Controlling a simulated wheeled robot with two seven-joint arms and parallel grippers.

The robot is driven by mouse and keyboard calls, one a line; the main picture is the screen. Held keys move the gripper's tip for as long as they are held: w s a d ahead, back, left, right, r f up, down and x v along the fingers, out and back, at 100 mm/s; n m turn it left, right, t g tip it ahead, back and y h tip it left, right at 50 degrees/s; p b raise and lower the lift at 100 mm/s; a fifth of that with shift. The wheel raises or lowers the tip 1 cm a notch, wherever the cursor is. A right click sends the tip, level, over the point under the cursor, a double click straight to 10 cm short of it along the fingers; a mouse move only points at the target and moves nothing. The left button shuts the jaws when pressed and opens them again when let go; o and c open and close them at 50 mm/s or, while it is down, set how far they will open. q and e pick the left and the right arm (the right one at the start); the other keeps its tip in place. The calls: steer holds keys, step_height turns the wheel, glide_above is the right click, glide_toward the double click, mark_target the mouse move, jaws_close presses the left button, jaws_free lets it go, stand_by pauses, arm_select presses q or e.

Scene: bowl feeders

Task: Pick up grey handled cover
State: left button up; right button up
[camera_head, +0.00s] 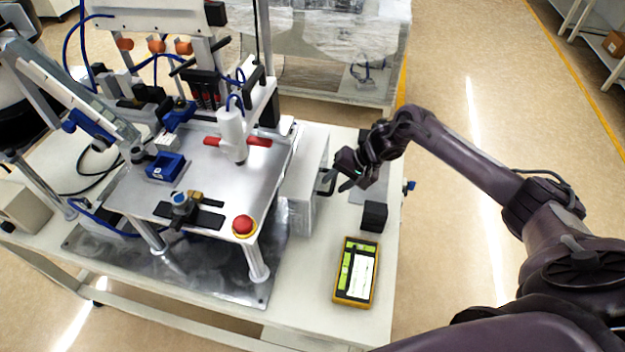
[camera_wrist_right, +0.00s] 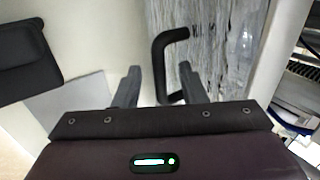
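The grey handled cover (camera_head: 303,190) stands upright on the white table, right of the metal machine. Its black handle (camera_head: 327,181) sticks out from its right side. In the right wrist view the cover's streaky grey face (camera_wrist_right: 213,50) and the black bent handle (camera_wrist_right: 158,65) show up close. My right gripper (camera_head: 343,181) is beside the handle. In the right wrist view the right gripper (camera_wrist_right: 160,84) has its fingers apart, with the handle's bar showing between them; I cannot tell whether they touch it. My left gripper is not in view.
A yellow-framed device (camera_head: 357,270) lies at the table's front right, with a small black box (camera_head: 374,216) behind it. The machine plate (camera_head: 215,165) with a red button (camera_head: 243,225) stands left of the cover. A grey flat plate (camera_head: 352,196) lies under my right gripper.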

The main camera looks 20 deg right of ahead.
jaws_close()
steer(key=shift+r, duration=0.1)
stand_by(0.5)
